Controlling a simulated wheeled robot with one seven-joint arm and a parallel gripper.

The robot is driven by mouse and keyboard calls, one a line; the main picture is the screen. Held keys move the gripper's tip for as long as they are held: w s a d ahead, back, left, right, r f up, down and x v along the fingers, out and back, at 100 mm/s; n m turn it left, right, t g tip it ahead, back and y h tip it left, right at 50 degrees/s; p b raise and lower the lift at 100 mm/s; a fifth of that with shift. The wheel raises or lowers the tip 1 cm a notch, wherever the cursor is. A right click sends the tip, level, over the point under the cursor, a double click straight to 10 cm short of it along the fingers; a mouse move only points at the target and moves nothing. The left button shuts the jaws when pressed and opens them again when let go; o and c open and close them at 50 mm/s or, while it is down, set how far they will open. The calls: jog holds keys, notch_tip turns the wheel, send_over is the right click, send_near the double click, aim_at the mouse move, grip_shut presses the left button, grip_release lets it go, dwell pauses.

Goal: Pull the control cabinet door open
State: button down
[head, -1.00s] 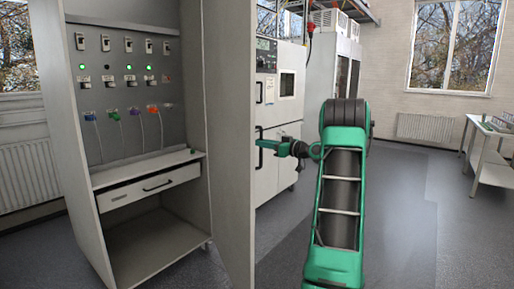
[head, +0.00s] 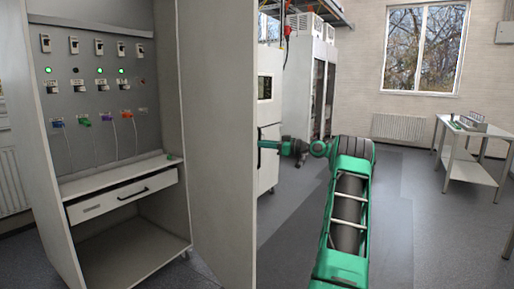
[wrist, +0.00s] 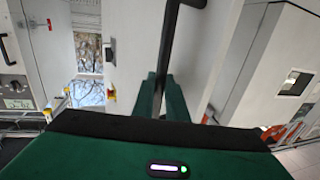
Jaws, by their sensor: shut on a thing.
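The control cabinet (head: 35,190) stands at the left in the head view, with its inside exposed. Its grey door (head: 222,150) stands open, swung out from the cabinet's right side, its inner face towards the head camera. My gripper sits at the far side of the door's free edge; the door hides its fingertips in the head view. In the wrist view, my gripper (wrist: 165,95) has its green fingers shut around the dark bar handle (wrist: 170,45). The handle runs along the pale door face (wrist: 195,55).
Inside the cabinet are sockets with coloured plugs and a drawer (head: 125,197). Tall white cabinets (head: 300,80) stand behind my arm. A side table (head: 465,165) is at the right. Floor between it and my arm is clear.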

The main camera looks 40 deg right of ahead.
jog(key=shift+w+r, duration=0.1)
jog(key=shift+w, duration=0.1)
jog(key=c, duration=1.8)
grip_release()
jog(key=shift+o, duration=0.2)
jog(key=shift+s, duration=0.1)
jog(key=v, duration=1)
jog(key=shift+s+d, duration=0.2)
